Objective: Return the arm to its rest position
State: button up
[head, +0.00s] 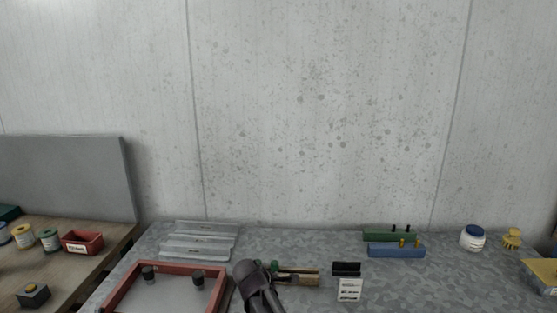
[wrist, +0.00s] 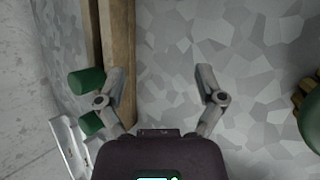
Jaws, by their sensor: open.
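My gripper (wrist: 162,80) is open in the wrist view, with nothing between its two fingers. Its left finger overlaps a wooden bar (wrist: 118,40) in the picture; I cannot tell whether they touch. Green round pieces (wrist: 87,81) show beside that finger. In the head view, my dark arm (head: 256,283) reaches up from the bottom edge, low over the grey speckled table (head: 300,242). Wooden bars with green parts (head: 300,270) lie just right of it. My fingertips are hard to make out in the head view.
A red-rimmed tray (head: 172,267) is left of my arm, with clear strips (head: 198,240) behind it. A black-topped labelled holder (head: 348,285) stands to the right. Green and blue blocks (head: 396,251) and a white jar (head: 473,239) are farther right. A concrete wall closes the back.

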jog(key=s+d+m+g, duration=0.1)
jog(key=s+d+m, duration=0.1)
jog(key=d, duration=0.1)
jog(key=s+d+f+m+g+y, duration=0.1)
jog(key=s+d+m, duration=0.1)
jog(key=d+m, duration=0.1)
jog(key=s+d+m+g+p, duration=0.1)
jog(key=s+d+m, duration=0.1)
jog(key=d+m, duration=0.1)
jog(key=shift+s+d+f+y, duration=0.1)
jog(key=shift+d+f+y, duration=0.25)
jog(key=shift+d, duration=0.3)
jog(key=s+d+m+g+y, duration=0.1)
jog(key=s+d+m, duration=0.2)
jog(key=m, duration=0.1)
jog(key=s+d+m+g+y+p, duration=0.1)
jog(key=s+d+m+y, duration=0.1)
jog(key=s+d+m, duration=0.1)
jog(key=shift+s+d+f+m, duration=0.1)
jog(key=shift+s+d+m, duration=0.05)
jog(key=shift+s+m, duration=0.4)
jog(key=shift+s+d+m+y, duration=0.25)
jog(key=shift+s+m, duration=0.2)
